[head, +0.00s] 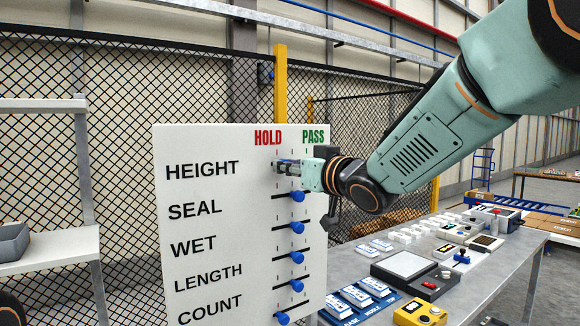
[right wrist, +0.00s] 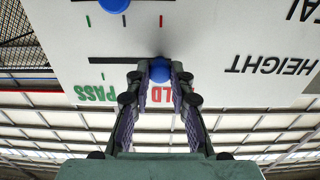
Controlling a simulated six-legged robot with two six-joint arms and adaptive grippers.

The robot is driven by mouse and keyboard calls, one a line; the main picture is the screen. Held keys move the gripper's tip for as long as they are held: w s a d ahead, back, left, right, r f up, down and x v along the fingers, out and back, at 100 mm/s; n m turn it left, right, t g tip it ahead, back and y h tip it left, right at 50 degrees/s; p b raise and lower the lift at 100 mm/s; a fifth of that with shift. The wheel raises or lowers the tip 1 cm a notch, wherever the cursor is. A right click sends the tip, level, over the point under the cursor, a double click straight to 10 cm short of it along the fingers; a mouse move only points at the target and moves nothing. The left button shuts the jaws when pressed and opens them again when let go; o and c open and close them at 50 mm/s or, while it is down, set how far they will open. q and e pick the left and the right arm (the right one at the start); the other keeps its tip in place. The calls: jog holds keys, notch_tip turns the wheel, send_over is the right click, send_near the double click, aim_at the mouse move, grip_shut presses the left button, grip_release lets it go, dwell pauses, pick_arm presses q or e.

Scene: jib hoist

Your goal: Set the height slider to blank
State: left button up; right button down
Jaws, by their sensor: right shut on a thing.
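The white slider board (head: 215,235) has rows HEIGHT, SEAL, WET, LENGTH and COUNT under red HOLD and green PASS headings. My right gripper (head: 287,168) is at the HEIGHT row, its fingers pointing at the board. In the right wrist view, where the board appears upside down, its fingertips (right wrist: 158,78) are shut on the blue height slider knob (right wrist: 159,71). The knob sits toward the HOLD side of its dark slot (right wrist: 108,60); the fingers hide part of the slot and its marks. In the head view the gripper covers the knob. My left gripper is not in view.
Below it are the blue SEAL knob (head: 297,196) and the blue WET knob (head: 297,227), with further knobs lower. A grey workbench (head: 490,275) with trays and boxes stands right of the board. A wire mesh fence (head: 115,85) is behind it, and a shelf (head: 45,247) is at left.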

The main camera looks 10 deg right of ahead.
jog(key=shift+d+r, duration=0.1)
jog(key=shift+r, duration=0.2)
jog(key=d, duration=0.1)
jog(key=w+d+p, duration=0.1)
jog(key=d+p, duration=0.1)
jog(key=shift+w+d+r, duration=0.1)
jog(key=shift+w+d, duration=0.15)
jog(key=shift+w, duration=0.05)
jog(key=c, duration=1.6)
grip_release()
jog(key=o, duration=0.4)
jog(key=shift+s, duration=0.15)
jog(key=shift+o, duration=0.2)
jog(key=shift+d+f, duration=0.1)
jog(key=shift+f, duration=0.15)
